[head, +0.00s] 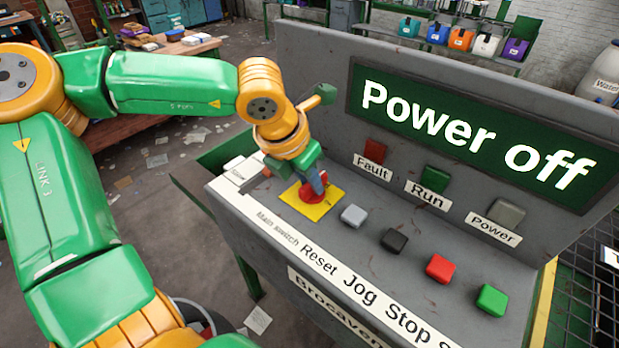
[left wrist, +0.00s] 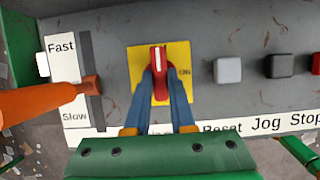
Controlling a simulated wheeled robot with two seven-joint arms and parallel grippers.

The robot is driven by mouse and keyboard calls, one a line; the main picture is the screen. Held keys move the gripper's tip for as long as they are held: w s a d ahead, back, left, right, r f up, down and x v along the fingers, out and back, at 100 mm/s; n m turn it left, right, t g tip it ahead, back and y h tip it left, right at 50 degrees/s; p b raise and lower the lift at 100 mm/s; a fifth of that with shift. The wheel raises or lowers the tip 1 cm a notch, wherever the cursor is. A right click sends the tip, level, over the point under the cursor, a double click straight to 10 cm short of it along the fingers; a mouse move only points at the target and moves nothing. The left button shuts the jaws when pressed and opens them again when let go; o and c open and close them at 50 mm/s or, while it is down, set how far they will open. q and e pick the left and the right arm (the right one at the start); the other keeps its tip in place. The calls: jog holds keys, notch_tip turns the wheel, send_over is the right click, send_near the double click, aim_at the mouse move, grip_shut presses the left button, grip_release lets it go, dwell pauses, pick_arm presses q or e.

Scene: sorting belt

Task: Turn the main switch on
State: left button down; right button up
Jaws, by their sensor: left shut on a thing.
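The main switch is a red rotary knob on a yellow plate on the grey console. In the left wrist view the red knob (left wrist: 158,62) stands with its white mark pointing up, and "ON" is printed to its right on the yellow plate (left wrist: 180,53). In the head view the knob (head: 312,191) is partly hidden by my gripper, and the yellow plate (head: 321,208) shows around it. My left gripper (head: 316,183) is shut on the knob, its blue fingers on both sides of it. The display (head: 475,135) reads "Power off". My right gripper is not in view.
Right of the switch are a white button (head: 353,215), a black button (head: 394,240), a red button (head: 440,268) and a green button (head: 491,300). Left of it is a Fast/Slow slider (left wrist: 91,85). Fault, Run and Power lamps sit under the display.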

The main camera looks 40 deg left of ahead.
pick_arm(q)
jog(key=shift+m, duration=0.3)
jog(key=shift+w+a+m+h, duration=0.1)
jog(key=shift+m+h, duration=0.3)
jog(key=shift+m, duration=0.2)
jog(key=shift+m+h+b, duration=0.3)
jog(key=shift+m, duration=0.5)
jog(key=m+g+h+p, duration=0.1)
jog(key=m, duration=0.3)
jog(key=shift+w+a+r, duration=0.1)
jog(key=shift+a, duration=0.05)
jog(key=m+g, duration=0.1)
jog(key=m, duration=0.1)
jog(key=m+h, duration=0.1)
jog(key=m, duration=0.2)
jog(key=shift+w+g+p, duration=0.1)
jog(key=shift+g+p, duration=0.2)
jog(key=shift+g, duration=0.1)
jog(key=m+g, duration=0.1)
jog(key=m, duration=0.1)
jog(key=m+g, duration=0.1)
jog(key=m, duration=0.2)
jog(key=shift+w+a+h, duration=0.1)
jog(key=shift+h, duration=0.3)
jog(key=shift+m, duration=0.4)
jog(key=c, duration=0.8)
grip_release()
jog(key=shift+o, duration=0.2)
